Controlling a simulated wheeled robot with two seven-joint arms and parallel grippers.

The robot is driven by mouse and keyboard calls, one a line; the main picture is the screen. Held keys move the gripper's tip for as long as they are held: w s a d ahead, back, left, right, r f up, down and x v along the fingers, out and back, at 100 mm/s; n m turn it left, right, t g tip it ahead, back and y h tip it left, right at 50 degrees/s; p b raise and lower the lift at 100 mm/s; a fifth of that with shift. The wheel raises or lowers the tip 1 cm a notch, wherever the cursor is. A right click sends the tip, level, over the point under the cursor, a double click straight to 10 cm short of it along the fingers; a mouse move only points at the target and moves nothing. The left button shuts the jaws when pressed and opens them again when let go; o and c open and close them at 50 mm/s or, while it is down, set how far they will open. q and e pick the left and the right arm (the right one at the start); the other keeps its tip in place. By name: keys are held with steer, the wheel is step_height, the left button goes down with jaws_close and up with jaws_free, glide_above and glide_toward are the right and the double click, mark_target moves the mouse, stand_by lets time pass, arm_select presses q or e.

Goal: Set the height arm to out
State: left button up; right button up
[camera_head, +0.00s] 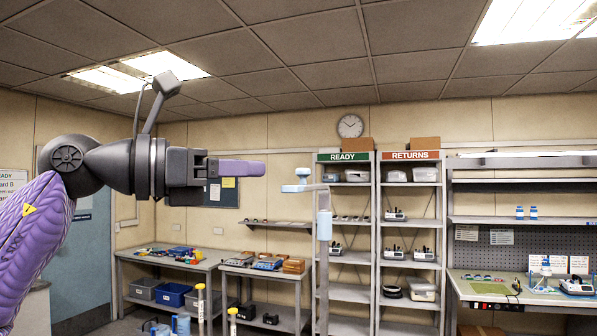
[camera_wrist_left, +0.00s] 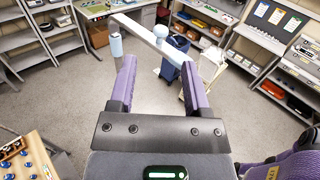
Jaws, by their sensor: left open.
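My left gripper (camera_head: 258,168), with purple fingers, is level with and just left of the knob in the head view. In the left wrist view the bar (camera_wrist_left: 148,40) runs diagonally beyond the fingertips of the open gripper (camera_wrist_left: 159,62). The bar's near end disappears by the right finger. A light blue cylinder (camera_wrist_left: 116,46) shows at upper left. Whether the fingers touch the bar cannot be told. My right gripper is out of view.
Shelves under READY (camera_head: 344,157) and RETURNS (camera_head: 409,156) signs stand behind. A workbench (camera_head: 465,291) is at right, and tables (camera_head: 150,256) with bins are at left.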

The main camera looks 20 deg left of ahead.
arm_select(q)
steer(key=p+x, duration=0.2)
steer(key=x, duration=0.5)
steer(key=shift+s+r, duration=0.1)
steer(key=shift+s, duration=0.05)
jaws_close()
stand_by(1.0)
